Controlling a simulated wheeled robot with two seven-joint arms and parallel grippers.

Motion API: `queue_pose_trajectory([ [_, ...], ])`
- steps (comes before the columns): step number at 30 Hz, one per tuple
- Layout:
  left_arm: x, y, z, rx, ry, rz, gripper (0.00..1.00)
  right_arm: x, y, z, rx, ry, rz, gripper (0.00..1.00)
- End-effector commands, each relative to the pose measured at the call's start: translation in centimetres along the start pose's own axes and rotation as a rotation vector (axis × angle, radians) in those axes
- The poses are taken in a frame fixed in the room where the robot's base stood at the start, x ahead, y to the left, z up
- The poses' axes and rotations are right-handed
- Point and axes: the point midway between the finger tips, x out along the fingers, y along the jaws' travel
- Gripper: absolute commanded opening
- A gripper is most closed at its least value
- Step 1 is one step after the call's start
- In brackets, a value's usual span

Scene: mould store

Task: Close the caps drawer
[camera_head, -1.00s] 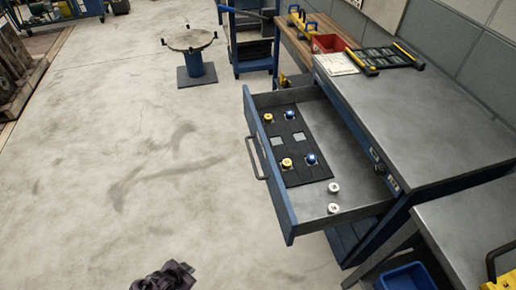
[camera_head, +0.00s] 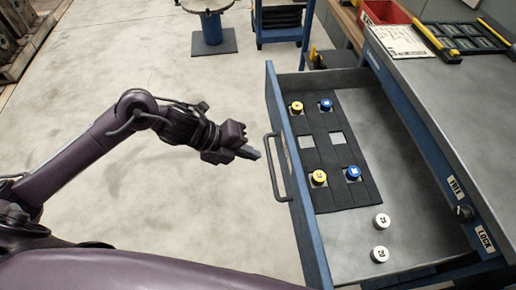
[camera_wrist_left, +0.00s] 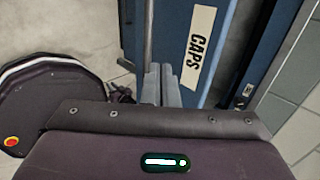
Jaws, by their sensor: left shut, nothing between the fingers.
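The caps drawer (camera_head: 295,170) is pulled far out of the blue cabinet in the head view. Its bar handle (camera_head: 275,168) is on the left-facing front. Yellow and blue caps sit on a dark mat (camera_head: 330,165) inside, and two white caps (camera_head: 381,221) lie on the bare drawer floor. My left gripper (camera_head: 252,154) is shut and empty, just left of the handle, with a small apparent gap. In the left wrist view the shut fingers (camera_wrist_left: 161,80) are beside the drawer front with its CAPS label (camera_wrist_left: 198,48). Whether they touch the handle bar (camera_wrist_left: 148,35) I cannot tell. My right gripper is not visible.
The cabinet top (camera_head: 440,85) holds a black and yellow tray (camera_head: 470,38) and a paper sheet. A knob (camera_head: 464,212) sits between FREE and LOCK labels on the cabinet. A round stand and a blue cart are behind. The floor left of the drawer is clear.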

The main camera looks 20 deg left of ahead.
Motion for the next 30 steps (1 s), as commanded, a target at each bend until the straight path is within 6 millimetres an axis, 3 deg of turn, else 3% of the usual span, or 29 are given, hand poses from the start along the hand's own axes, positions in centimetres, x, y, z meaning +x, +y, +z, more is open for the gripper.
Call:
queue_pose_trajectory([
  [6,4.2,-0.2,0.0,-0.006,0.001,-0.006,0.0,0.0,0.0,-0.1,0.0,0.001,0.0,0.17],
  [12,7.1,-0.2,0.1,-0.005,0.0,-0.005,0.0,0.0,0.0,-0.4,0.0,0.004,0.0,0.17],
  [18,8.1,-0.1,0.1,-0.004,-0.002,-0.003,0.0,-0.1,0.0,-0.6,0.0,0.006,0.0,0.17],
  [30,8.3,-0.2,0.1,-0.004,-0.002,-0.003,0.0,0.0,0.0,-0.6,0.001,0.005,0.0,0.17],
])
